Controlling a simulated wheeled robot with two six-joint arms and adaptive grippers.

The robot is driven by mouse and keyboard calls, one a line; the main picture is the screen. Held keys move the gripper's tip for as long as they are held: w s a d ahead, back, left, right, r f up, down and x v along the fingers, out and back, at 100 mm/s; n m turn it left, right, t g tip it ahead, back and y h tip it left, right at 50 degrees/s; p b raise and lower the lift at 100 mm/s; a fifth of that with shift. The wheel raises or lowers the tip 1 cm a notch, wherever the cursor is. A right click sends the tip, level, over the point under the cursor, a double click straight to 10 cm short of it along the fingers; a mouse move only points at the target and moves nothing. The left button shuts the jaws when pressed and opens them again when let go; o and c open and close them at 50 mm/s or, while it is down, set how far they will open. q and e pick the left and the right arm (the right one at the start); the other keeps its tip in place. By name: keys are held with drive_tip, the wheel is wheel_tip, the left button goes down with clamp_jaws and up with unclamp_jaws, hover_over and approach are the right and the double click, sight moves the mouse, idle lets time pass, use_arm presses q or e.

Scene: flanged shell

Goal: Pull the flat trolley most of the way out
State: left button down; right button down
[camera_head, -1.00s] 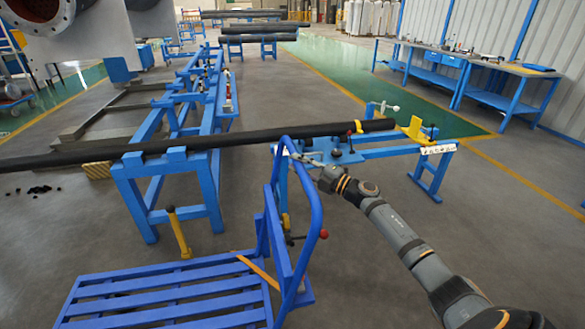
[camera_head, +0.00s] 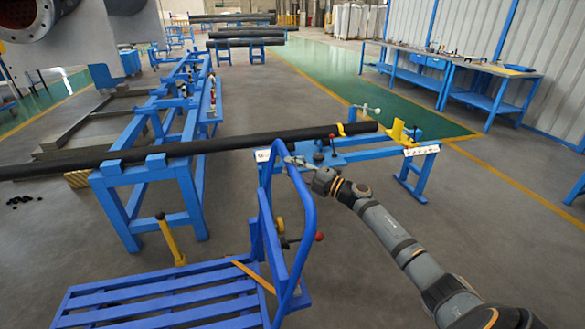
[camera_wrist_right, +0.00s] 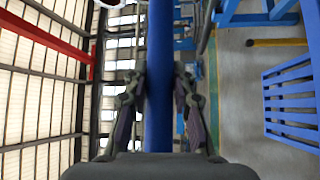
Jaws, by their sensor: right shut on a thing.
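The blue flat trolley (camera_head: 160,297) with a slatted deck stands at the lower left in the head view. Its upright blue tube handle (camera_head: 306,200) rises at the deck's right end. My right gripper (camera_head: 292,160) is at the top of this handle and is shut on it. In the right wrist view the handle tube (camera_wrist_right: 159,80) runs between the two fingers of the gripper (camera_wrist_right: 160,105), and the slatted deck (camera_wrist_right: 292,100) shows at the right. My left gripper is not in view.
A long black pipe (camera_head: 230,143) lies across a blue stand (camera_head: 150,200) and a blue bench (camera_head: 385,153) just behind the trolley. A yellow post (camera_head: 170,240) stands by the deck. Worktables (camera_head: 450,75) stand along the right wall. The floor at right is open.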

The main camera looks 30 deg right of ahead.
drive_tip(key=c, duration=1.1)
unclamp_jaws()
drive_tip(key=v, duration=1.2)
drive_tip(key=shift+d, duration=0.1)
drive_tip(key=shift+r, duration=0.15)
